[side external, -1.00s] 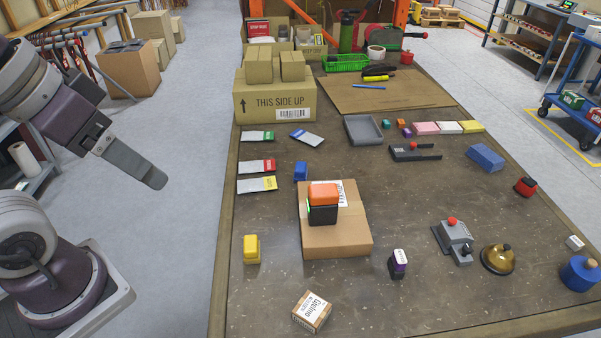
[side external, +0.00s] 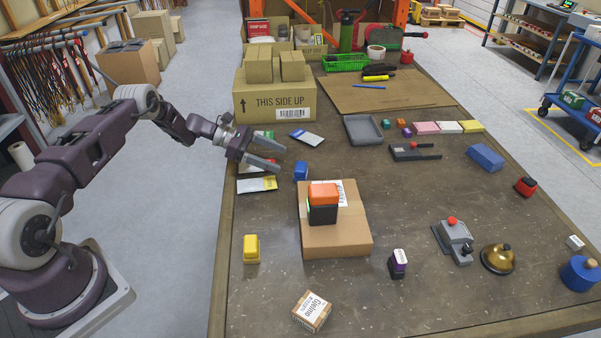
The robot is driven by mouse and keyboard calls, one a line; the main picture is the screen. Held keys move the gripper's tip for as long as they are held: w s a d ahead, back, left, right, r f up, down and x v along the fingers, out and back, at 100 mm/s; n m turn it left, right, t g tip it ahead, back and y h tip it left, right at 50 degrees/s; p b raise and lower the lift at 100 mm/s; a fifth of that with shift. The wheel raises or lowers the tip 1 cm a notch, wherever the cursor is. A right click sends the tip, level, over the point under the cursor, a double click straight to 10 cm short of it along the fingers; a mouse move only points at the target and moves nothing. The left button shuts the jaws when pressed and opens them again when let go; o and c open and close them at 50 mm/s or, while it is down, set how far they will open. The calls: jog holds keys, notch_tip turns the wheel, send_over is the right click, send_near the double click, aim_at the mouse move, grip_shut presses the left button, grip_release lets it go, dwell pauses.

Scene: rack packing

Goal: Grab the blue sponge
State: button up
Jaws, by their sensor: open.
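A flat blue block (side external: 486,157), which looks like the blue sponge, lies on the right part of the table, below the yellow block. A smaller upright blue object (side external: 301,170) stands left of centre; I cannot tell what it is. My gripper (side external: 280,159) is open and empty, over the table's left side. Its fingers point right, just up and left of the small blue object and far from the flat blue block. My gripper hides parts of the green and red labelled cards.
A cardboard box (side external: 350,235) bearing an orange and black item is at the centre. A grey tray (side external: 362,130) and a dark clamp-like tool (side external: 415,152) lie between my gripper and the flat blue block. Pink, white and yellow blocks (side external: 470,127) lie above it. Large cartons (side external: 262,100) stand behind.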

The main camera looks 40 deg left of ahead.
aim_at(297, 166)
jog(key=x, duration=0.7)
jog(key=shift+w+f, duration=0.1)
jog(key=c, duration=1.4)
